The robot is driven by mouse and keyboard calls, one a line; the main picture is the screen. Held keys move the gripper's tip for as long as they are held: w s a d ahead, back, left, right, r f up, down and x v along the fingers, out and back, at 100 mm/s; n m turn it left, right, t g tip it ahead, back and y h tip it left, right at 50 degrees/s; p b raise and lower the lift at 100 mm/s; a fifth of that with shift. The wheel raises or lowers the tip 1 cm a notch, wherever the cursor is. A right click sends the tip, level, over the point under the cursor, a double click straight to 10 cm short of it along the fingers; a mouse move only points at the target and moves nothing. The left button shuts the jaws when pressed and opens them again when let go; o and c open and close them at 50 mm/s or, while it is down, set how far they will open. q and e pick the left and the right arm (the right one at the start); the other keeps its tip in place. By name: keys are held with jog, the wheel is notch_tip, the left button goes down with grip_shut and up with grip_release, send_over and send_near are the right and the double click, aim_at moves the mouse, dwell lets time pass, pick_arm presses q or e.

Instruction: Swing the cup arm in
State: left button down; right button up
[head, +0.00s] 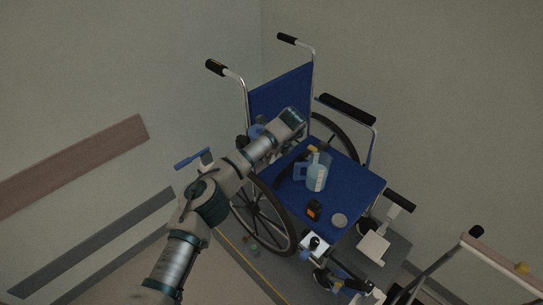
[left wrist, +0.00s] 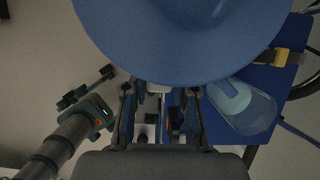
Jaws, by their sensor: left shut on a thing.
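My left arm reaches across the near side of the wheelchair, and its left gripper (head: 296,120) is at the backrest side of the seat. In the left wrist view the left gripper's two fingers (left wrist: 159,92) are closed in on a narrow pale part, the cup arm (left wrist: 157,88), mostly hidden between them. A large round blue piece (left wrist: 185,35), seemingly the cup holder, fills the top of that view just beyond the fingers. My right gripper is not in view.
The wheelchair's blue seat (head: 345,181) carries a translucent jug (head: 317,176), a black-and-orange item (head: 314,210) and a grey disc (head: 339,220). A black armrest (head: 347,108) is on the far side. A large wheel (head: 262,222) stands beneath my arm. A wall is close on the left.

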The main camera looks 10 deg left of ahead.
pick_arm(q)
jog(key=shift+w+a+r, duration=0.1)
jog(key=shift+w+r, duration=0.1)
jog(key=shift+r, duration=0.15)
jog(key=c, duration=1)
grip_release()
jog(key=shift+o, duration=0.4)
jog(key=shift+w+f, duration=0.15)
jog(key=shift+f, duration=0.15)
jog(key=v, duration=1.2)
jog(key=shift+d, duration=0.2)
jog(key=shift+f, duration=0.2)
